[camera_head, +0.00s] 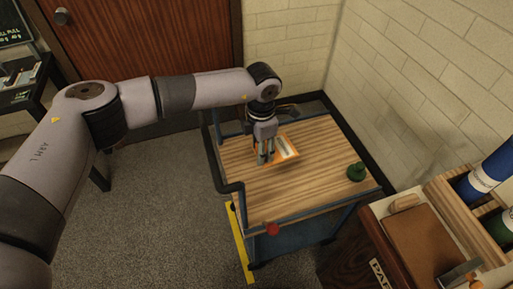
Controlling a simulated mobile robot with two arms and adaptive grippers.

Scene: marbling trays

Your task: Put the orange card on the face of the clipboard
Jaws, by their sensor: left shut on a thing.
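My left gripper (266,158) points down over the wooden top of a blue cart. It is shut on the orange card, whose orange shows at the fingers; the fingers hide part of it. An orange-edged flat piece with a pale middle (287,147) shows just right of the fingers; I cannot tell whether it is the card itself or a separate thing on the cart. A brown board with a metal clip, which looks like the clipboard (415,242), lies at the lower right, apart from the gripper. Its face looks bare. My right gripper is not in view.
The cart top (310,185) is mostly clear. Blue and green rolls (487,172) lie in a wooden rack beyond the clipboard. A tan block (405,203) sits by the clipboard's far edge.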

